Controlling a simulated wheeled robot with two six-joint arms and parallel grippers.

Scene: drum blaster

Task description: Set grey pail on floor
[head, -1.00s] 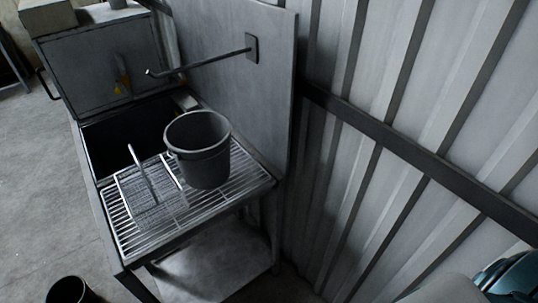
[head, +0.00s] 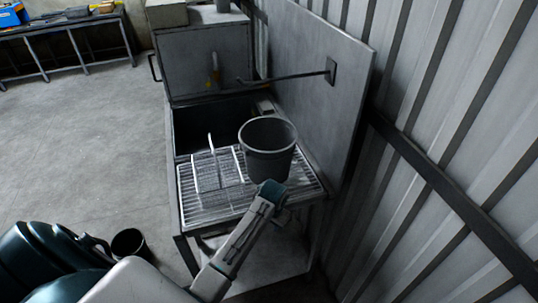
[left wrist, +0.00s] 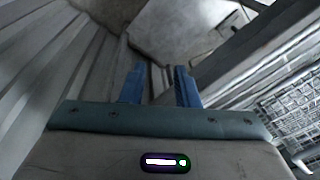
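The grey pail (head: 268,152) stands upright on the slatted grate of the metal washer, mouth up and seemingly empty. My left gripper (head: 273,189) comes in from below; in the head view its tip overlaps the grate's front edge, just below the pail's base. In the left wrist view my left gripper (left wrist: 159,70) has two blue fingers apart with nothing between them. The pail does not show in that view, and I cannot tell from the head view whether the gripper touches it. The floor (head: 85,150) is bare concrete at left. My right gripper is not in view.
A wire basket (head: 208,172) with an upright handle sits on the grate (head: 215,209), left of the pail. A metal arm (head: 290,77) juts from the back panel above. A dark bucket (head: 128,243) stands on the floor at lower left. A corrugated wall (head: 430,130) closes the right side.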

